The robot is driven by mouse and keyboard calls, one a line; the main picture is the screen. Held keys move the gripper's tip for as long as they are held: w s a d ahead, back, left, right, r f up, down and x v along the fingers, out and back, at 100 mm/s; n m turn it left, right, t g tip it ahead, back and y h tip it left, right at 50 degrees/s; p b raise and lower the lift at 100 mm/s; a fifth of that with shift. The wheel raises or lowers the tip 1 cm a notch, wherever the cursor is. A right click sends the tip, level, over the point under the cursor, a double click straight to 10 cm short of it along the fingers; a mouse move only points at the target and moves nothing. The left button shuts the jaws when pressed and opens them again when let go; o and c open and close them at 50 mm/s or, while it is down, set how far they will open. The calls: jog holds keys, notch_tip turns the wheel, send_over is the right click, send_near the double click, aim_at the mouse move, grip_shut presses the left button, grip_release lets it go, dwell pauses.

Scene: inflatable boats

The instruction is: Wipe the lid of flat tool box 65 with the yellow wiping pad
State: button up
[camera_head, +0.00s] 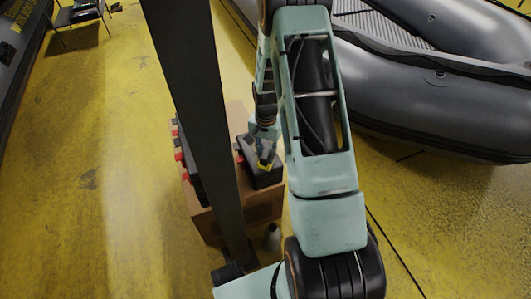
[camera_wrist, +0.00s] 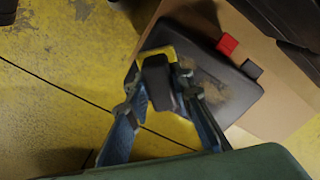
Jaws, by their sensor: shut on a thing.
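My gripper (camera_wrist: 160,105) is shut on the yellow wiping pad (camera_wrist: 168,51), which has a dark block-shaped grip. The pad is over the left edge of a dark flat tool box (camera_wrist: 205,66); I cannot tell whether it touches the lid. The lid has brown dirty patches. One red latch and one dark latch stick out at its upper right edge. In the head view, my gripper (camera_head: 264,152) and the pad (camera_head: 265,163) are above this dark box (camera_head: 265,180) and hide part of its lid. No number is readable on it.
The box sits on a brown cardboard carton (camera_head: 235,214). Another dark case with red latches (camera_head: 182,157) stands at its left, partly hidden by my column. A grey bottle-like object (camera_head: 273,236) is by the carton's front. A grey inflatable boat (camera_head: 430,85) lies at right.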

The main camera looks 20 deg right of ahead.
jog(key=shift+w+b, duration=0.65)
jog(key=shift+w, duration=2.8)
jog(key=shift+w+f+b, duration=0.1)
jog(key=shift+w+b, duration=0.35)
jog(key=shift+w, duration=0.75)
jog(key=shift+w+b, duration=0.6)
jog(key=shift+w, duration=1.65)
jog(key=shift+s+p, duration=0.45)
jog(key=shift+s, duration=0.8)
jog(key=shift+s+p, duration=0.9)
jog(key=shift+s, duration=3.2)
jog(key=shift+s+p, duration=0.3)
jog(key=shift+s, duration=1.3)
jog(key=shift+r, duration=0.25)
